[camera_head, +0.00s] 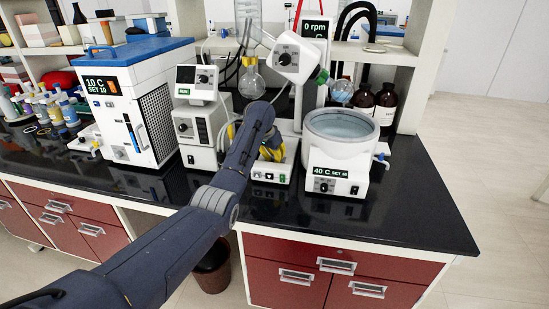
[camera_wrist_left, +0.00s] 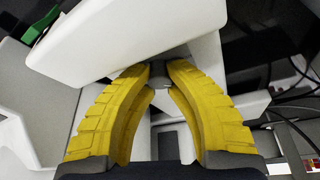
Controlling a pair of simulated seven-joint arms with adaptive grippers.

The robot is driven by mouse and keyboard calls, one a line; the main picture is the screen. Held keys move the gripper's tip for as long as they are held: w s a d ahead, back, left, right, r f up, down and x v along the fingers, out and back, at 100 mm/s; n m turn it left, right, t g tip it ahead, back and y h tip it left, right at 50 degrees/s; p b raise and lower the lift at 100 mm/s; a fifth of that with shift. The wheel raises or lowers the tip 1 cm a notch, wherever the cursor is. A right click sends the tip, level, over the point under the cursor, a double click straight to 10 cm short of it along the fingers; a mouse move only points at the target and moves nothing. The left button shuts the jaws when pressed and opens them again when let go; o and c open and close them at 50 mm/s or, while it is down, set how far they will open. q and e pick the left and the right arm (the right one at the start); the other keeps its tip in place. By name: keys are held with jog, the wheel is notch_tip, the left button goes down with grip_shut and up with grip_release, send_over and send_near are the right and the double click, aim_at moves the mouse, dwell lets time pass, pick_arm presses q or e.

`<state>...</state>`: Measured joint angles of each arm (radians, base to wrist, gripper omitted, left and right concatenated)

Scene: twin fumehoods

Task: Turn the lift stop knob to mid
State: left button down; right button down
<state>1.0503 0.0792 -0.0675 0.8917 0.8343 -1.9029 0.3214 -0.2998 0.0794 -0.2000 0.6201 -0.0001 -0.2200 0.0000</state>
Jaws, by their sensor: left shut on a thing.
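My left gripper (camera_head: 272,148) has yellow fingers and reaches the rotary evaporator (camera_head: 298,58) at its column, above the base panel (camera_head: 270,177). In the left wrist view the fingertips (camera_wrist_left: 159,76) are closed around a small dark grey knob (camera_wrist_left: 159,70), which I take for the lift stop knob. Its marking and setting are hidden. In the head view the knob is hidden behind my left arm and gripper. My right gripper is in neither view.
The heating bath (camera_head: 340,130) stands just right of the gripper. A white pump unit (camera_head: 198,130) and a blue-topped chiller (camera_head: 140,95) stand to the left. A glass flask (camera_head: 252,80) hangs above. Brown bottles (camera_head: 386,103) stand behind the bath. The bench's front right is clear.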

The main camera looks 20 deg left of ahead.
pick_arm(q)
jog(key=shift+w+r, duration=0.1)
jog(key=shift+r, duration=0.1)
jog(key=c, duration=1.5)
grip_release()
jog(key=shift+f, duration=0.1)
jog(key=shift+o, duration=0.2)
jog(key=v, duration=1.2)
